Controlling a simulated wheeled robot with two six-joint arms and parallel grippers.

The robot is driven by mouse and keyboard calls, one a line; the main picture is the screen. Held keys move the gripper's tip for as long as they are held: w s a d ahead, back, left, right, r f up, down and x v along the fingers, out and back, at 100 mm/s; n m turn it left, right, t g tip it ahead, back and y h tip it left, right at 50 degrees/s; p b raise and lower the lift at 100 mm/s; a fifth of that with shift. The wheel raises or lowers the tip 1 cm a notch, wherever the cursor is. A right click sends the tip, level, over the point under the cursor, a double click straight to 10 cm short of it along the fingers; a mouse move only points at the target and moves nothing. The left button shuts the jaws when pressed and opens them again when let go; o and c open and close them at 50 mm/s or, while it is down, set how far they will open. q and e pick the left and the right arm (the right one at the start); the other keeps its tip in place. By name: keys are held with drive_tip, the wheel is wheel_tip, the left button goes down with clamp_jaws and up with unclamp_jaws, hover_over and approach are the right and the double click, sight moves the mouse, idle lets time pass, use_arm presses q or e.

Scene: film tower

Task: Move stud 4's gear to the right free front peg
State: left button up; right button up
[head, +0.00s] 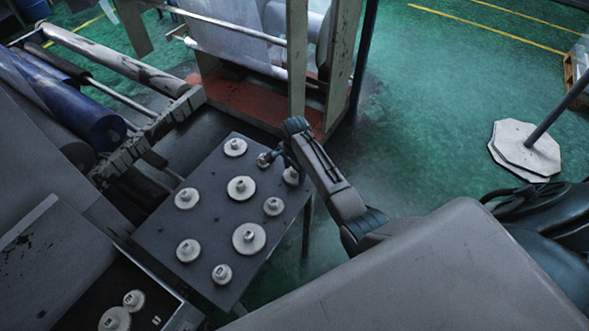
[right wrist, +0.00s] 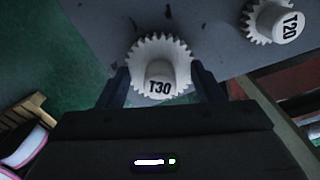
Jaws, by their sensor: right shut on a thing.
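A white toothed gear marked T30 (right wrist: 160,65) sits between the two dark fingers of my right gripper (right wrist: 160,88) in the right wrist view. I cannot tell whether the gear is lifted. A smaller gear marked T20 (right wrist: 275,20) is beside it, apart from the fingers. No stud numbers are readable, and I cannot make out the free front pegs. My left gripper is not in view.
Several white gears stand on the table, including a large one (head: 249,238) and a small one (head: 222,273) near the front. A tray (head: 165,305) with more gears is at lower left. A film machine with a red base (head: 245,97) stands behind.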

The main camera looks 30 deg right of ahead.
drive_tip(key=shift+f+b, duration=0.5)
drive_tip(key=shift+f, duration=0.4)
idle(0.5)
drive_tip(key=o, duration=1.1)
wheel_tip(320, 180, up, 11)
drive_tip(key=b, duration=0.2)
drive_tip(key=shift+f+b, duration=0.1)
drive_tip(key=shift+b, duration=0.3)
